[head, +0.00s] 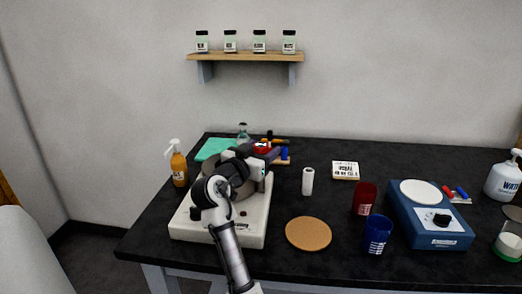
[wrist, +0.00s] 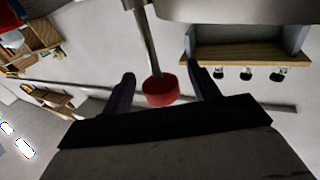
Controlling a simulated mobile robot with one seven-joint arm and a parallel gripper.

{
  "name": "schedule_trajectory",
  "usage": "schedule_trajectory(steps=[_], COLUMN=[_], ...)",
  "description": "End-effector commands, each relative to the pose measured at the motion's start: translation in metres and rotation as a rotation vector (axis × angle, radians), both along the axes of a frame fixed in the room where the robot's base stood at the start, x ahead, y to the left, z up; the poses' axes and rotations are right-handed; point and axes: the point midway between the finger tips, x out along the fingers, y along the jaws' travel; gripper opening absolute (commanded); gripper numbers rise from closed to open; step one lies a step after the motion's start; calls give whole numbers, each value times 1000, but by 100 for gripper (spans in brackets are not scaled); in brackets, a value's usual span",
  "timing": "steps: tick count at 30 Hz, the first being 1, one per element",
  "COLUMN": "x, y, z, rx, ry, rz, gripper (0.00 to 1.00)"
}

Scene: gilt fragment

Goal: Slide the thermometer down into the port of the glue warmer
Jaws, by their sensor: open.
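The glue warmer (head: 218,228) has a white base and a grey pot, at the left of the table in the head view. My arm covers part of it. The thermometer shows in the wrist view as a red cap (wrist: 160,92) on a thin grey stem (wrist: 147,40). Its red top (head: 262,147) also shows at the warmer's back right in the head view. My gripper (wrist: 160,70) is open, with one dark finger on each side of the cap and gaps visible.
A cork mat (head: 308,233), a white cylinder (head: 308,181), red (head: 364,198) and blue (head: 377,235) cups and a blue hotplate (head: 428,222) stand to the right. An amber bottle (head: 179,168) stands left of the warmer. A wall shelf (head: 246,57) holds several jars.

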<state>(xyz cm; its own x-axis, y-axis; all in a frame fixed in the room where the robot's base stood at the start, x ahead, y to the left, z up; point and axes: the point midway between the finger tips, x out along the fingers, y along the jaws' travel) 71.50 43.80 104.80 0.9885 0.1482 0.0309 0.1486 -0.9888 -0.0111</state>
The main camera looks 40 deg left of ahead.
Motion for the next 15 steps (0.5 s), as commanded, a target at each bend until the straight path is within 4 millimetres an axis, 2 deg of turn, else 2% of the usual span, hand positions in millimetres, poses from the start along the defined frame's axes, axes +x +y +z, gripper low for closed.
schedule_trajectory(steps=[4,8,15], x=[-5,-22,-77], y=[0,-3,-10], z=[-1,-3,-5], rx=[0,1,2], ry=[-1,-1,-2], rz=[1,2,4], gripper=[60,60,60])
